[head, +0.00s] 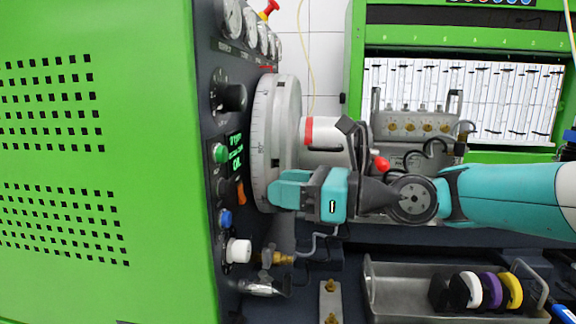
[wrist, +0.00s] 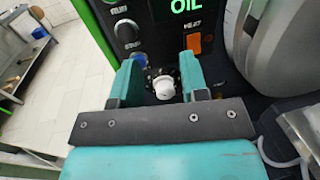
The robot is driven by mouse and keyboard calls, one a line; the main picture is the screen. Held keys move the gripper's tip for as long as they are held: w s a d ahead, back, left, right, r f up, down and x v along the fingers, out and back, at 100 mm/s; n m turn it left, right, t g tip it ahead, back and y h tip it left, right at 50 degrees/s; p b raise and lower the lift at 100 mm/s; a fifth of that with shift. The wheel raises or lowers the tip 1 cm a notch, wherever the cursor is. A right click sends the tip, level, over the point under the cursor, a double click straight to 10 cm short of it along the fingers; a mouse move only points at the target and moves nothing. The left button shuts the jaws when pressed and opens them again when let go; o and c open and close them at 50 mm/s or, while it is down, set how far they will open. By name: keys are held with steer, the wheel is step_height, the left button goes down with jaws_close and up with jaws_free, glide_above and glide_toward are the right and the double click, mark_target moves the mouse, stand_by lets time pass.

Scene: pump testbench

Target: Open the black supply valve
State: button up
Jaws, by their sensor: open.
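A large black knob (head: 232,97) sits high on the dark control panel in the head view, left of the big grey disc. No label shows that it is the supply valve. My gripper (head: 272,190) is below and right of this knob, in front of the panel, with teal fingers. In the wrist view my gripper (wrist: 163,75) is open and empty. A white knob (wrist: 166,88) on a dark round base shows between its fingers, with no visible grip on it. The white knob also shows low on the panel in the head view (head: 238,250).
Near the fingers are a blue button (head: 225,218), an orange switch (wrist: 194,43) and a black button (wrist: 127,31). The grey graduated disc (head: 264,145) stands close beside my gripper. A brass fitting (head: 282,258) lies below. A metal tray (head: 385,290) holds coloured rings.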

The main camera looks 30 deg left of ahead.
steer(key=shift+r, duration=1.4)
